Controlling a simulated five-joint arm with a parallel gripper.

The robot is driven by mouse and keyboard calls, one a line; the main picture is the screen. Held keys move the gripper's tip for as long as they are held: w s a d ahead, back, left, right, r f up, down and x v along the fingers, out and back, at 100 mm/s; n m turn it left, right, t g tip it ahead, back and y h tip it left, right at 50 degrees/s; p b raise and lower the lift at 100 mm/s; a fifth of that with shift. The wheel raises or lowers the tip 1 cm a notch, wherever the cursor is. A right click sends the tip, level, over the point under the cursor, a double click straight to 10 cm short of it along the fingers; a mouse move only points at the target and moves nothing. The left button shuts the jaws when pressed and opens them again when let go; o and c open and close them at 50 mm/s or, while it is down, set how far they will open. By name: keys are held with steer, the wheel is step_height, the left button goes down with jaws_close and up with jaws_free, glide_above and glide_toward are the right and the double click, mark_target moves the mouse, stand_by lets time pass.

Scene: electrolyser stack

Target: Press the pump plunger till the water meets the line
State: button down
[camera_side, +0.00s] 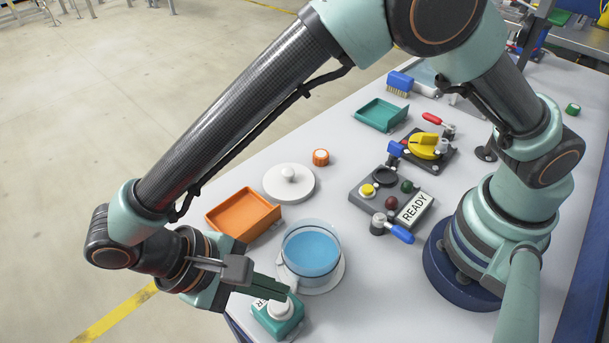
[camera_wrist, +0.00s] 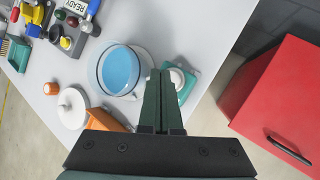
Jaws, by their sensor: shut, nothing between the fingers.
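The pump is a teal block-like bottle (camera_side: 279,322) with a white plunger (camera_side: 282,307) on top and a label, at the table's near edge. In the wrist view its teal body (camera_wrist: 189,88) and white plunger (camera_wrist: 177,78) are partly hidden behind my fingers. My gripper (camera_side: 288,288) is shut and empty, its fingertips at the plunger's top. Whether they touch is unclear. In the wrist view the fingertips (camera_wrist: 160,73) overlap the plunger's left side. A clear round vessel (camera_side: 312,228) holds blue water (camera_side: 312,254) beside the pump.
An orange tray (camera_side: 243,214), a white knobbed lid (camera_side: 289,182) and an orange cap (camera_side: 321,157) lie beyond the vessel. A grey panel with a READY sign (camera_side: 414,207) and a blue-handled valve (camera_side: 398,234) stand to the right. A red cabinet (camera_wrist: 275,105) stands off the table.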

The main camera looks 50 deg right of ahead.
mark_target(274, 302)
steer(key=shift+r, duration=0.15)
steer(key=shift+r, duration=2.95)
